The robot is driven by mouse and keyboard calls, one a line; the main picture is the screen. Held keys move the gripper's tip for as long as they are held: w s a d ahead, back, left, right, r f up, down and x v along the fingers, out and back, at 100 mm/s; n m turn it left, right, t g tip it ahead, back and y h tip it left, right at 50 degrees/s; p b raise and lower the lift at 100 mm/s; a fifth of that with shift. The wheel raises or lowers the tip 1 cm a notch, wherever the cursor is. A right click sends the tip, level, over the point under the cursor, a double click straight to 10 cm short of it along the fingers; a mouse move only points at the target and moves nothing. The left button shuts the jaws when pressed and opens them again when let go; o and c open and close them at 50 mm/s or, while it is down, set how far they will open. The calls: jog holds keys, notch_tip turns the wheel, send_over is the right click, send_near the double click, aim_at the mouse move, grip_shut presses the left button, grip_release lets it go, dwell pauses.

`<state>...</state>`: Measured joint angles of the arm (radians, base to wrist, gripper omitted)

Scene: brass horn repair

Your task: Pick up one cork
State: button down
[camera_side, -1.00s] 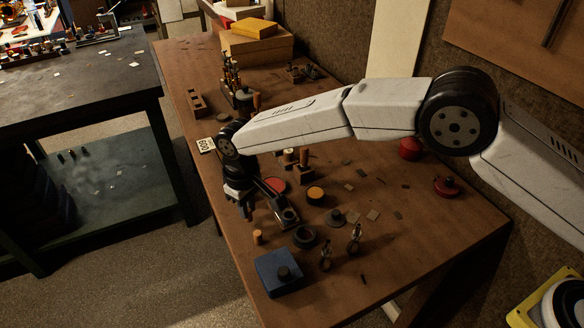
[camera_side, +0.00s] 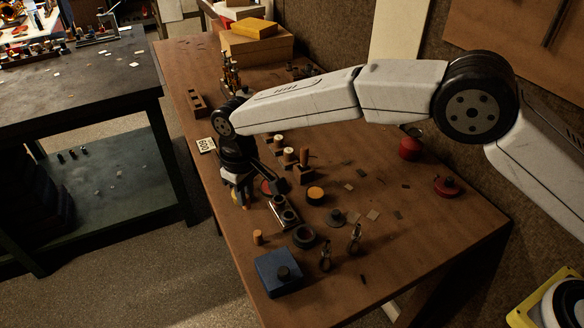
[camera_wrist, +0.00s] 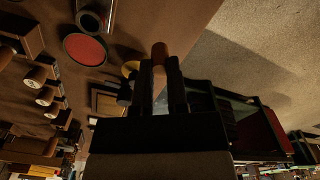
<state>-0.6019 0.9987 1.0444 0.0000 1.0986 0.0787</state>
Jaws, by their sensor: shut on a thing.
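My gripper (camera_side: 241,197) hangs near the left edge of the brown workbench in the side view. In the wrist view my gripper (camera_wrist: 160,84) is shut, with a small brown cork (camera_wrist: 159,52) between its fingertips. The cork's lower part is hidden by the fingers. A short orange-tan cork-like cylinder (camera_side: 258,237) stands on the bench in front of my gripper in the side view. Whether it is a cork I cannot tell for sure.
A dark ring (camera_side: 304,237), a red disc (camera_wrist: 85,49) and wooden blocks with upright cylinders (camera_side: 303,170) are nearby. A yellow box (camera_side: 254,28) lies on cartons at the back.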

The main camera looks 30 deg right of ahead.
jog(key=shift+r, duration=1.15)
